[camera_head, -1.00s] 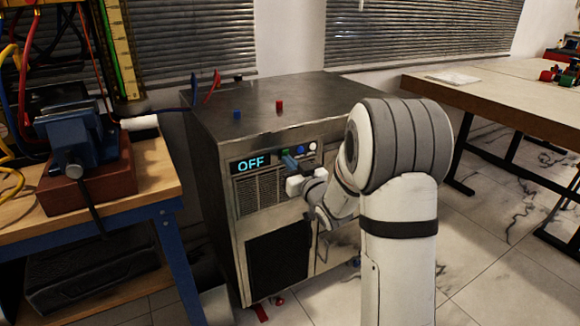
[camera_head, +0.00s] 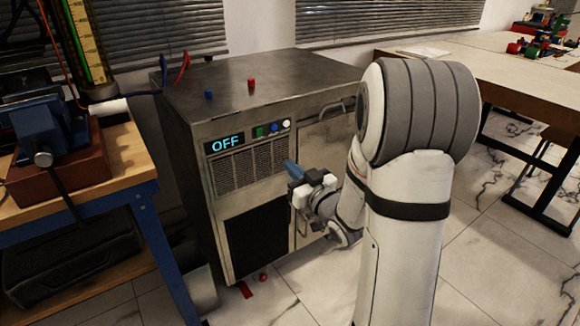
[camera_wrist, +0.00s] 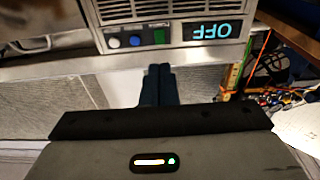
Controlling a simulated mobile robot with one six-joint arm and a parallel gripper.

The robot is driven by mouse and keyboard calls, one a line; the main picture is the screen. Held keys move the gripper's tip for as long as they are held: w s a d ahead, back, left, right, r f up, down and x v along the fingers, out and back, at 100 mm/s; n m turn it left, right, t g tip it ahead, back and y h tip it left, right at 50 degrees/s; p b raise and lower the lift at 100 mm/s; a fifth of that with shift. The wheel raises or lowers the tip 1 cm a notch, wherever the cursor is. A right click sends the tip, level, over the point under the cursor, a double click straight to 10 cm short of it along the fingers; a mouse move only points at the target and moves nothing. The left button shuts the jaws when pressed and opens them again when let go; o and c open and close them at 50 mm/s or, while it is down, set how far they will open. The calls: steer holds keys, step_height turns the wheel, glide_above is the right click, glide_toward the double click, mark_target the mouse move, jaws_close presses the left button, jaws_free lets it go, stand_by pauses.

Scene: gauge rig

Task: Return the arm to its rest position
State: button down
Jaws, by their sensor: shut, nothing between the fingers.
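My gripper (camera_head: 291,168) is in front of the metal cabinet (camera_head: 262,110), below its row of buttons. In the wrist view my gripper (camera_wrist: 158,70) shows its two blue fingers close together, shut with nothing between them. The cabinet's display (camera_head: 224,143) reads OFF; it also shows upside down in the wrist view (camera_wrist: 213,29). A green button (camera_head: 259,132), a blue button (camera_head: 274,128) and a white button (camera_head: 287,123) sit right of the display. The fingers are apart from the buttons.
A wooden bench (camera_head: 135,165) with a blue vise (camera_head: 42,130) stands at the left. A long table (camera_head: 500,80) stands at the right. Red and blue pegs (camera_head: 251,83) sit on the cabinet top. Tiled floor (camera_head: 480,275) is clear at the right.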

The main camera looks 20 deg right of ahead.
steer(key=s+d+r+m+g+h+p, duration=0.1)
steer(key=s+r+g+h+p, duration=0.25)
steer(key=r+p, duration=0.45)
steer(key=s+r+m+g+h+p, duration=0.2)
steer(key=r+g+h+p, duration=0.15)
steer(key=r+p, duration=0.45)
steer(key=s+a+r+g+p, duration=0.2)
steer(key=s+r+g+p, duration=0.2)
steer(key=s, duration=0.6)
steer(key=s+a+r+g+y+p, duration=0.1)
steer(key=s+a+r+g+p, duration=0.2)
steer(key=s+r+p, duration=0.5)
steer(key=shift+s+a+r+m+g+p, duration=0.15)
steer(key=shift+s+r+m+g+p, duration=0.15)
steer(key=shift+s+g+p, duration=0.75)
